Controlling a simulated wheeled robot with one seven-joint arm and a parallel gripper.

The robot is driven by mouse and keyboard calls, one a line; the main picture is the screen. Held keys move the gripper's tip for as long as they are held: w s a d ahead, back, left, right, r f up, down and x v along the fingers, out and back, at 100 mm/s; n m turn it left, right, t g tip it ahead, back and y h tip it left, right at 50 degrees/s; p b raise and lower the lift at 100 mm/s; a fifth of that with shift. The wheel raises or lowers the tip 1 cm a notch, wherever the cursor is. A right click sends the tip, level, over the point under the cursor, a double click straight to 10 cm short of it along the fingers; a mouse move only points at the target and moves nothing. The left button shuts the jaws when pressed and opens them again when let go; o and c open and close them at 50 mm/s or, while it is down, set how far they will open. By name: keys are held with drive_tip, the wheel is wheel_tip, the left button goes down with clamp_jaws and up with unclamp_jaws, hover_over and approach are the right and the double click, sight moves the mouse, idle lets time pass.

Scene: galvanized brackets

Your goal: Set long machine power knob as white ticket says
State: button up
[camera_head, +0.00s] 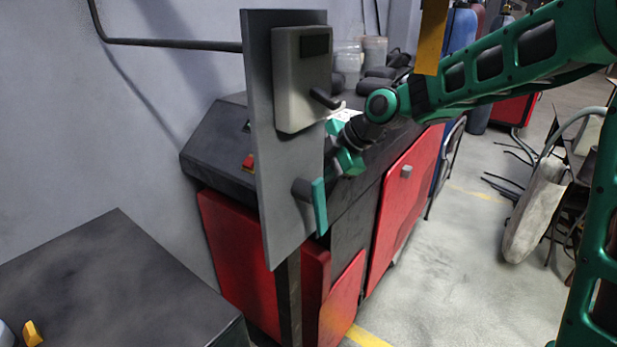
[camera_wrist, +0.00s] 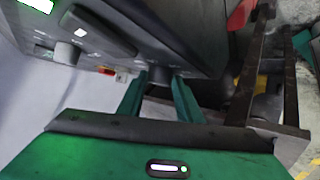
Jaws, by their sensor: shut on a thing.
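My gripper (camera_wrist: 158,90) has its two teal fingers on either side of a dark grey round knob (camera_wrist: 160,74) on a grey panel, shown in the wrist view. It is shut on this knob. In the head view the knob (camera_head: 302,189) sticks out low on the upright grey panel (camera_head: 284,215), with a teal finger (camera_head: 319,206) at its outer end. Its pointer and setting cannot be read.
A pale box (camera_head: 300,90) with a dark window and black lever (camera_head: 325,98) sits above on the panel. A red and black machine (camera_head: 400,190) stands behind. A dark table (camera_head: 110,285) is at lower left. The floor at right is partly open.

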drive_tip(key=m+t, duration=0.3)
drive_tip(key=s+m+t, duration=0.1)
drive_tip(key=t, duration=0.1)
drive_tip(key=shift+a+f+y, duration=0.1)
drive_tip(key=shift+f+y, duration=0.2)
drive_tip(key=shift+f, duration=0.1)
drive_tip(key=shift+m, duration=0.3)
drive_tip(key=o, duration=1)
drive_tip(key=shift+o, duration=0.2)
drive_tip(key=shift+r, duration=0.1)
drive_tip(key=shift+s+d+r, duration=0.1)
drive_tip(key=shift+s+d, duration=0.05)
drive_tip(key=shift+d, duration=0.1)
drive_tip(key=v, duration=1)
drive_tip(key=shift+s, duration=0.15)
